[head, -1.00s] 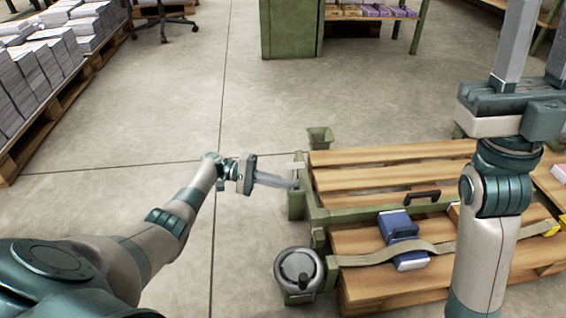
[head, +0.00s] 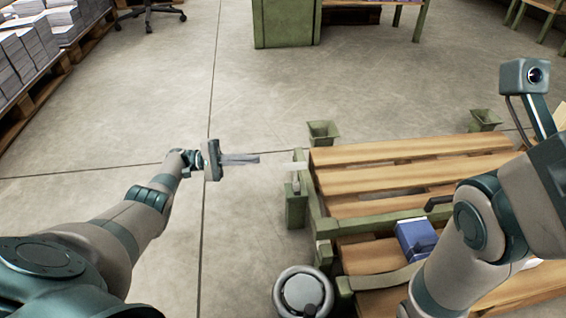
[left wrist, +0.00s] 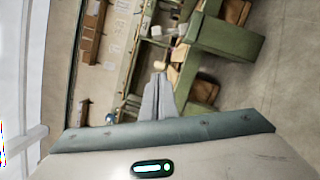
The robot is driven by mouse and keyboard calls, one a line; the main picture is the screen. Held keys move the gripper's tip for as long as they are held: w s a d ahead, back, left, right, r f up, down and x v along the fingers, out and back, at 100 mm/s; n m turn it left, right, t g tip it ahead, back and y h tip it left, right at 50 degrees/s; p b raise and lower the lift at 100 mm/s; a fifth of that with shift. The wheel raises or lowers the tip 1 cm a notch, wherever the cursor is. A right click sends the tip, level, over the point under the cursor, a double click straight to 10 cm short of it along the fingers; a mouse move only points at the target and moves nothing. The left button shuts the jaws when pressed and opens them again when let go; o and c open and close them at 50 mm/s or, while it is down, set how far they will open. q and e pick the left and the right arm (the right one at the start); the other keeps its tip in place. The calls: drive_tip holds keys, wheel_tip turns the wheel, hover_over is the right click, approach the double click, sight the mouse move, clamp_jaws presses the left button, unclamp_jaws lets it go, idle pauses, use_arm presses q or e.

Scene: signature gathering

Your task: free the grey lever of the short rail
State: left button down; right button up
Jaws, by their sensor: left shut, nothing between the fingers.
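A green post (head: 296,210) stands at the left end of the pallet frame, with a small grey piece at its top that looks like the grey lever (head: 295,188). A pale strip (head: 298,158) shows just above it. The short rail seems to be the green rail (head: 316,205) along the pallet's left end. My left gripper (head: 257,159) is shut and empty, left of and apart from the post, its fingers pointing right. Its closed fingers (left wrist: 160,92) also show in the left wrist view, with none of the lever visible there. My right gripper is out of the frame.
Wooden pallet boards (head: 400,150) and a green crossbar (head: 385,222) lie right of the post. A blue box (head: 415,238) sits below the crossbar. A round grey wheel (head: 303,292) stands in front.

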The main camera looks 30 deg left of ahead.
sight(296, 179)
use_arm(q)
drive_tip(key=w+d+r+b, duration=0.1)
drive_tip(key=d+r, duration=0.1)
drive_tip(key=d, duration=0.9)
drive_tip(key=shift+d+r, duration=0.15)
drive_tip(key=shift+r, duration=0.2)
drive_tip(key=shift+w, duration=0.1)
idle(0.4)
